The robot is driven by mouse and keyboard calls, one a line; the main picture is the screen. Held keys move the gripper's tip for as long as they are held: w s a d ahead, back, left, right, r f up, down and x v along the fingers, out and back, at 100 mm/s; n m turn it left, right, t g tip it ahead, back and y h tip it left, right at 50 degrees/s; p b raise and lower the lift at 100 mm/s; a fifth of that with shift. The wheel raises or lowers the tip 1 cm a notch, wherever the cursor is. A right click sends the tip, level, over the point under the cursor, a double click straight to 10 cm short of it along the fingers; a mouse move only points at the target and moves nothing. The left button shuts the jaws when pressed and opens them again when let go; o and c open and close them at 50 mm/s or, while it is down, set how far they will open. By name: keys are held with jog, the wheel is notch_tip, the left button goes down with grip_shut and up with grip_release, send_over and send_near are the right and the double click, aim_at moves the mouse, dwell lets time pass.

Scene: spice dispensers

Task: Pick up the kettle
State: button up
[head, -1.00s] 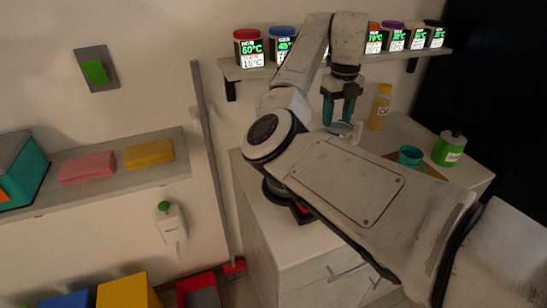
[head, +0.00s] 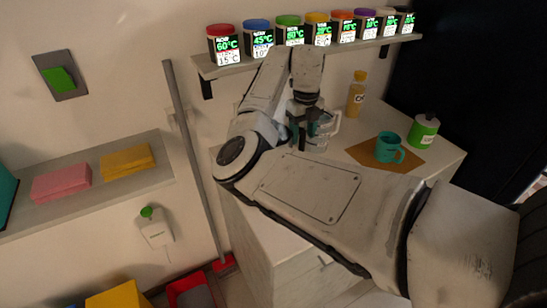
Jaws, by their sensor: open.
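The kettle (head: 318,143) is a clear, greyish vessel on the counter, with a pale handle on its right side near the wall. My gripper (head: 301,128) points down with its dark teal fingers at the kettle's upper left side. The fingers are open. I cannot tell whether they touch the kettle. My own arm hides the kettle's lower part and its base.
A teal mug (head: 388,148) stands on a brown mat (head: 358,153) to the right. Behind are a yellow bottle (head: 357,95) and a green-and-white jar (head: 423,132). A shelf (head: 222,70) of several spice dispensers hangs above.

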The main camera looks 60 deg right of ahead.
jog(key=shift+f, duration=0.9)
grip_shut()
jog(key=shift+r, duration=0.15)
dwell(0.6)
